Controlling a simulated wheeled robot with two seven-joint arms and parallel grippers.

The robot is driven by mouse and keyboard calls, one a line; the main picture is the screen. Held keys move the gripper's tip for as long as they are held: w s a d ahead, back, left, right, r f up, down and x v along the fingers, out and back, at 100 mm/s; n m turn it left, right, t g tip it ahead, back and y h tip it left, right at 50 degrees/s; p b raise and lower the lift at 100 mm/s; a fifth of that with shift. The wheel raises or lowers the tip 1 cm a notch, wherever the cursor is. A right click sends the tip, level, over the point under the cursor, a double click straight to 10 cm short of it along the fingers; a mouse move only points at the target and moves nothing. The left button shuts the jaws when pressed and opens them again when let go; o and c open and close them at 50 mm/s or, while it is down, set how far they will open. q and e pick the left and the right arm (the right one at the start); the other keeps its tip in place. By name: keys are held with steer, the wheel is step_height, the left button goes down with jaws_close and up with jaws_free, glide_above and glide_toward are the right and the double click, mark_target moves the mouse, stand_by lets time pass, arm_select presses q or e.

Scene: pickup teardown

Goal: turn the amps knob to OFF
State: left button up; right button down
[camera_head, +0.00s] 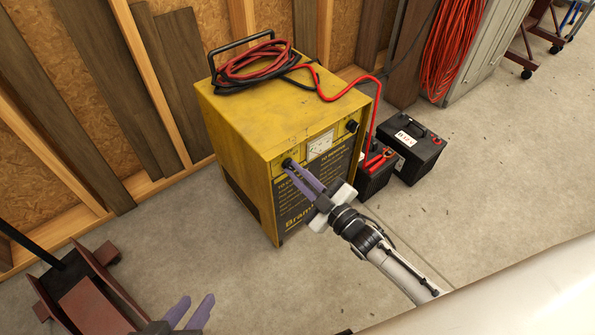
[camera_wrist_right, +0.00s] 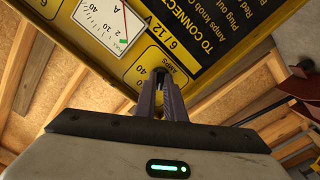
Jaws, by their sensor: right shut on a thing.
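The yellow battery charger (camera_head: 235,115) stands on the floor against the wall. Its amps knob (camera_head: 287,162) is a small dark knob at the left of the front panel, beside the meter (camera_head: 320,144). My right gripper (camera_head: 293,172) reaches it from the front and is shut on it. In the right wrist view the fingers (camera_wrist_right: 160,88) close around the dark knob (camera_wrist_right: 160,72), beside the AMPS label and printed numbers. The fingers hide most of the knob, so I cannot tell its setting. My left gripper (camera_head: 191,312) is open and empty at the bottom edge, away from the charger.
Red and black cables (camera_head: 255,62) lie coiled on the charger; a red one runs down to a battery (camera_head: 376,172). Another battery (camera_head: 413,153) stands to the right. A second dark knob (camera_head: 351,126) is right of the meter. A reddish stand (camera_head: 90,295) is at lower left.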

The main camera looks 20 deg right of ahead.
steer(key=n, duration=0.5)
arm_select(q)
steer(key=shift+f, duration=0.25)
arm_select(e)
steer(key=shift+a+r+n, duration=0.1)
steer(key=shift+n, duration=0.6)
steer(key=c, duration=1.8)
jaws_free()
steer(key=shift+c, duration=0.2)
